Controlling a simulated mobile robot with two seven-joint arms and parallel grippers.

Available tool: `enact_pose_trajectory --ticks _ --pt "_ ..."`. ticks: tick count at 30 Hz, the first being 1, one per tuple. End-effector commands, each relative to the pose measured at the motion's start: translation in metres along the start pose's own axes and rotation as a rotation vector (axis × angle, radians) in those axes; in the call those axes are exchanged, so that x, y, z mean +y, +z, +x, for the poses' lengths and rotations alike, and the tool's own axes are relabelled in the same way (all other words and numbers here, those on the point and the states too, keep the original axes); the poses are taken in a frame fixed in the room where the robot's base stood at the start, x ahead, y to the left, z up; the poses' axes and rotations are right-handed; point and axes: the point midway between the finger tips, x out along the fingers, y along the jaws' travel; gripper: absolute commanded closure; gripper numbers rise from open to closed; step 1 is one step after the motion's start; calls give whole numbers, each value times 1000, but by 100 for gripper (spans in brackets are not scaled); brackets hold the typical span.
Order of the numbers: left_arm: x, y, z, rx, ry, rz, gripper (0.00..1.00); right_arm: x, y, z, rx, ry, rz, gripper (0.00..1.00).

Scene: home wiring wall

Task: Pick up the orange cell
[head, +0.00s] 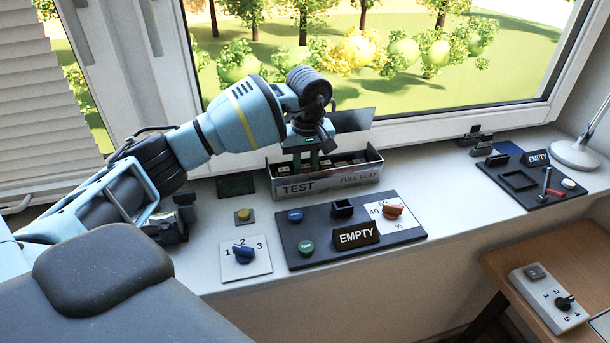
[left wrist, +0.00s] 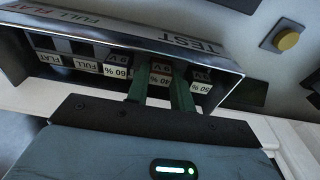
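A long open battery box (head: 325,180), marked TEST and FULL FLAT, stands on the sill under the window. Several cells marked 9 V sit in its row of slots. The left wrist view shows the slot labels FLAT, FULL, 60 %, 40 % and 50 %. My left gripper (head: 314,160) points down into the box; its green fingers (left wrist: 160,92) stand on either side of the cell (left wrist: 160,68) at the 40 % label. That cell has reddish print, but its body is mostly hidden. I cannot tell whether the fingers touch it. No cell shows clearly as orange.
In front of the box is a dark panel (head: 320,247) with an EMPTY sign (head: 357,235), a black holder (head: 342,209) and an orange knob (head: 392,211). A rotary switch plate (head: 245,258) and yellow button (head: 243,215) lie to its left. Another panel (head: 530,190) is at right.

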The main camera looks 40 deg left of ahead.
Motion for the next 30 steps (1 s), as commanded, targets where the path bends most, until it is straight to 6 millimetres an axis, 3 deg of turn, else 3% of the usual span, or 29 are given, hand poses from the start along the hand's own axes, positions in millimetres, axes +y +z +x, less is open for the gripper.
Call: enact_pose_trajectory --ticks 11,24,30 --pt "0 -1 -6 1 2 -1 99 2 2 0 -4 -1 -8 100" --pt "1 -10 -79 1 1 0 99 2 13 2 -23 -3 -9 100" --pt "0 -12 -97 -1 0 -1 99 1 13 2 -23 -3 -6 100"
